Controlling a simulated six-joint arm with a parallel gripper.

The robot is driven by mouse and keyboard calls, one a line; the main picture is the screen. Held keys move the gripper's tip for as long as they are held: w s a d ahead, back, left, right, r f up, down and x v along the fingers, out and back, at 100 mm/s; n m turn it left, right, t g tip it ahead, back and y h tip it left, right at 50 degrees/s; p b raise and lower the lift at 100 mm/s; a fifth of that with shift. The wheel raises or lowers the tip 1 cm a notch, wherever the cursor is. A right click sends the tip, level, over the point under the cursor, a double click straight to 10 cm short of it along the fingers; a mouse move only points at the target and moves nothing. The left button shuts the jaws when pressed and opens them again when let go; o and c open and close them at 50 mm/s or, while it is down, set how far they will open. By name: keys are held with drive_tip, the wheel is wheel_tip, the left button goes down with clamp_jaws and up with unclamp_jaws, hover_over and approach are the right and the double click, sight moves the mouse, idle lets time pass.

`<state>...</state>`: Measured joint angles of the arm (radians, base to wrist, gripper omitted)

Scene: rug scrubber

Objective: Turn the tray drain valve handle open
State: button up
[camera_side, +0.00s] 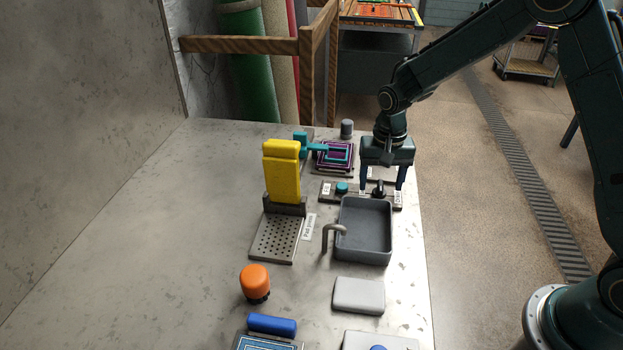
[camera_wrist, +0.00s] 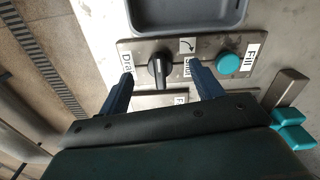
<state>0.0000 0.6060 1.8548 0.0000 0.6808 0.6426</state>
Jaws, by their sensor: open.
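The drain valve handle is a black knob (camera_wrist: 158,70) on a metal panel, beside a label partly hidden that starts "Dra". It also shows in the side view as a small dark handle (camera_side: 379,188) behind the grey tray (camera_side: 347,215). The tray's edge shows at the top of the wrist view (camera_wrist: 190,29). My gripper (camera_wrist: 160,73) is open, pointing down, with one finger on each side of the knob and a gap on both sides. In the side view my gripper (camera_side: 382,186) hangs over the panel. I cannot tell how low the fingertips are.
A teal knob (camera_wrist: 228,63) labelled "Fill" sits on the same panel, near one finger. A curved-arrow label (camera_wrist: 188,45) lies between the knobs. A bent spout (camera_side: 330,235) rises at the tray's left.

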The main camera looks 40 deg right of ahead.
sight(381, 185)
drive_tip(key=shift+m, duration=0.6)
drive_tip(key=shift+r, duration=0.4)
wheel_tip(381, 185, up, 13)
drive_tip(key=s+r+n+t, duration=0.2)
drive_tip(key=s+r, duration=0.3)
drive_tip(key=s, duration=0.4)
drive_tip(key=s+r+n+t, duration=0.1)
drive_tip(key=s+r+n, duration=0.2)
drive_tip(key=s, duration=0.6)
drive_tip(key=shift+s+r+n+t, duration=0.3)
drive_tip(key=shift+r+t, duration=0.1)
drive_tip(key=shift+r, duration=0.75)
drive_tip(key=shift+s, duration=0.15)
drive_tip(key=s+f+n+t, duration=0.1)
drive_tip(key=s+n, duration=0.2)
drive_tip(key=s, duration=0.5)
drive_tip(key=shift+s+f+t, duration=0.25)
drive_tip(key=shift+f+t, duration=0.05)
drive_tip(key=shift+t, duration=0.1)
